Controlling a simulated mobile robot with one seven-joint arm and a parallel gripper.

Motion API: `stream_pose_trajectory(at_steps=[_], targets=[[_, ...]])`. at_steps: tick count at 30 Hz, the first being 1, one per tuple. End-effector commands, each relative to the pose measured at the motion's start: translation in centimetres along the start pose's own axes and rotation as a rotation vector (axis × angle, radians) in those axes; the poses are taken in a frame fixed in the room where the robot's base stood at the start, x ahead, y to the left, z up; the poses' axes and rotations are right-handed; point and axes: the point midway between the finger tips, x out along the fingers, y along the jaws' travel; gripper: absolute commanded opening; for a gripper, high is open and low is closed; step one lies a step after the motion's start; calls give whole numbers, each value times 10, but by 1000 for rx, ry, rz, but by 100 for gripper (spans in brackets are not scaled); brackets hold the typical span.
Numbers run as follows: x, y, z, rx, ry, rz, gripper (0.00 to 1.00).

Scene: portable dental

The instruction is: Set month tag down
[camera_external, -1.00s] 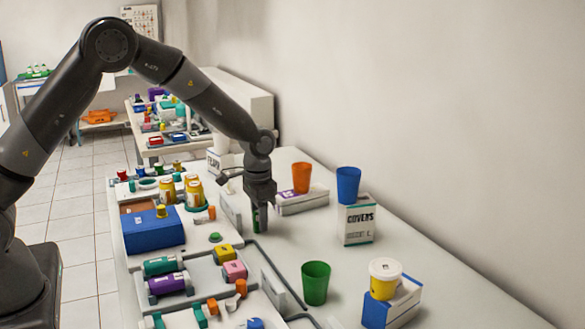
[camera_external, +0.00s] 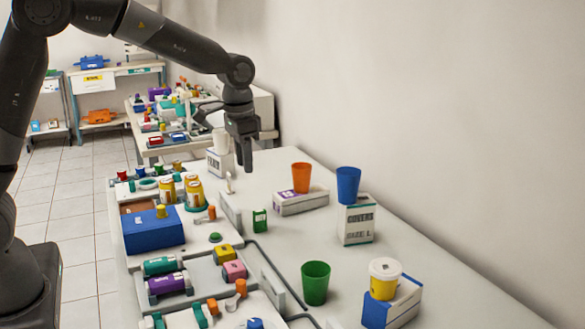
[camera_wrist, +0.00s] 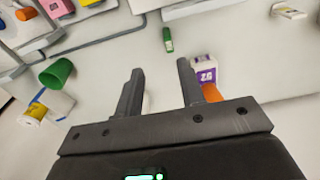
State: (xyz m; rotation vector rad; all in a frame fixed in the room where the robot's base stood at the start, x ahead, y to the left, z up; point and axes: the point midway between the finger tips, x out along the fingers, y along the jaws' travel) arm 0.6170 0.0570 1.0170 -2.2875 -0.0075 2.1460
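The month tag appears to be the small green block (camera_external: 260,220) with a pale marking on its front. It stands on the white table top (camera_external: 340,272), just right of the tray edge. In the wrist view the green tag (camera_wrist: 168,42) lies ahead of my fingertips, apart from them. My gripper (camera_external: 245,160) is raised above the table, up and slightly left of the tag in the external view. In the wrist view my gripper (camera_wrist: 160,78) has its two fingers spread wide with nothing between them.
An orange cup (camera_external: 301,177) on a flat box, a blue cup (camera_external: 348,184) on a covers box (camera_external: 357,222), and a green cup (camera_external: 315,283) stand to the right. A tray (camera_external: 262,262) with colored items fills the left. Bare table lies around the tag.

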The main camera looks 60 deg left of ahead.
Motion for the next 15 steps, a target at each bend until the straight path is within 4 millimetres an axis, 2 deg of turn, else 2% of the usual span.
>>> stream_pose_trajectory(at_steps=[1,6,15], targets=[[-20,5,13,1,26,-2,36],[-65,17,59,1,90,-6,36],[-118,35,148,0,206,-8,36]])
